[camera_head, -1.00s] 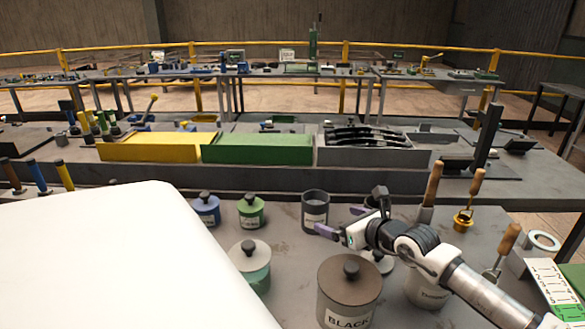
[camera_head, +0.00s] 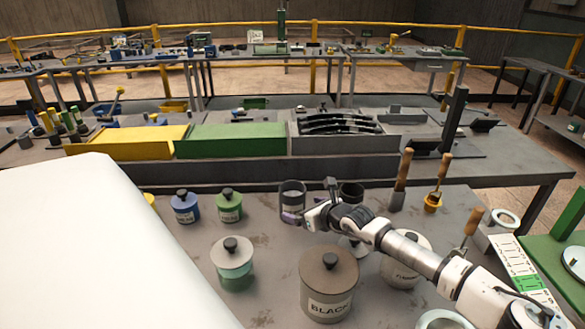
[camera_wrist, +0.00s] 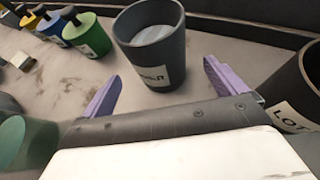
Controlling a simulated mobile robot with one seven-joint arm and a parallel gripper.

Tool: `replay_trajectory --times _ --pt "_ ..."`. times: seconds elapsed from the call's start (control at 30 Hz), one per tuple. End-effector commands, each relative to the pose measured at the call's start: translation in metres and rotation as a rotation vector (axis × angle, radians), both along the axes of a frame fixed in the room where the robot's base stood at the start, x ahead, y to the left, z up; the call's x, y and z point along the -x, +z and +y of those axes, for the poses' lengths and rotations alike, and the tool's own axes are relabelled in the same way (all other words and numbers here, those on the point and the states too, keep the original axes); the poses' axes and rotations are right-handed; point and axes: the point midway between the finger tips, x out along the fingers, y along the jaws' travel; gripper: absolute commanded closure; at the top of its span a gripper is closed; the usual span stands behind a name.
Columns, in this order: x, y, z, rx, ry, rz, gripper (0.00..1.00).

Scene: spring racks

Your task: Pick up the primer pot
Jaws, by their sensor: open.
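A dark grey open pot (camera_head: 292,197) stands upright at the back of the near bench, with a pale label too small to read in the head view. In the wrist view the grey pot (camera_wrist: 155,45) stands just ahead of my gripper, its label only partly legible, seeming to end in R; I take it as the primer pot. My gripper (camera_head: 297,217) is low in front of the pot. In the wrist view my gripper (camera_wrist: 160,76) has its two purple fingers wide apart, with nothing held. The pot is beyond the fingertips, roughly centred between them.
A dark open pot (camera_wrist: 300,95) labelled LOT stands close on the right. Lidded green (camera_head: 230,207) and blue (camera_head: 185,208) pots stand left. A large BLACK pot (camera_head: 328,285) and a pale-lidded green pot (camera_head: 233,262) are nearer. A dark ledge (camera_head: 230,172) runs behind.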

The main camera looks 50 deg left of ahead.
Motion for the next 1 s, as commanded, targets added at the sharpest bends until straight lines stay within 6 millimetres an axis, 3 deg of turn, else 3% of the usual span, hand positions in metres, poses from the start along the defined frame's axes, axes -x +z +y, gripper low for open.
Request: replay_trajectory --times 0.23,0.57,1.0 --pt "-0.002 -0.014 0.033 0.001 0.002 0.001 0.04" --pt "-0.002 -0.018 0.038 0.000 0.001 0.000 0.04" --pt "-0.003 -0.018 0.038 0.000 0.001 0.000 0.60"
